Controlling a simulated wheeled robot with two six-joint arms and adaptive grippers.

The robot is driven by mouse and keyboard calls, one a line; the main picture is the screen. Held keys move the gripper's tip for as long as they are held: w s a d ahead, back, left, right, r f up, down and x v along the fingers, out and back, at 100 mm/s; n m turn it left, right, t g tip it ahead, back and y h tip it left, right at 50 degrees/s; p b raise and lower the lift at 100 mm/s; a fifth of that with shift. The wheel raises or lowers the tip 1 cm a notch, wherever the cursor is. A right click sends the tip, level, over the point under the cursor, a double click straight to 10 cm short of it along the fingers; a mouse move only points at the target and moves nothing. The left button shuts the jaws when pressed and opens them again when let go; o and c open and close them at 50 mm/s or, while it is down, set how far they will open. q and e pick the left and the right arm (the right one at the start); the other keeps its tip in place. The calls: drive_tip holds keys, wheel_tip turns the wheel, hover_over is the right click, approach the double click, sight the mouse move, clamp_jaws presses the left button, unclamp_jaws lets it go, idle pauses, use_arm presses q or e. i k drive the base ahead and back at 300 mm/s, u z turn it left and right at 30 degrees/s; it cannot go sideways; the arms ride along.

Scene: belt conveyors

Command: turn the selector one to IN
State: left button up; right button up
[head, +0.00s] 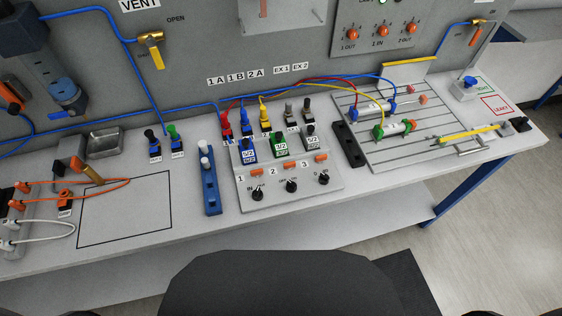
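Selector one (257,194) is the leftmost of three black knobs along the front of the sloped grey panel (300,202). A small label beside its upper left reads IN. The knob is small, and I cannot tell for sure which way its pointer is set. The number 1 and an orange piece (256,172) are just behind it. The second selector (291,186) and third selector (323,179) stand to its right. Neither of my grippers shows in the head view.
Valve blocks with coloured hoses rise behind the knobs. A blue rack (210,185) with white pegs stands left of the panel, and a black bar (348,145) to its right. An outlined empty area (125,215) lies further left. The bench front edge is close to the knobs.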

sight(258, 195)
drive_tip(key=z, duration=1.15)
drive_tip(key=k, duration=0.5)
drive_tip(key=u, duration=0.55)
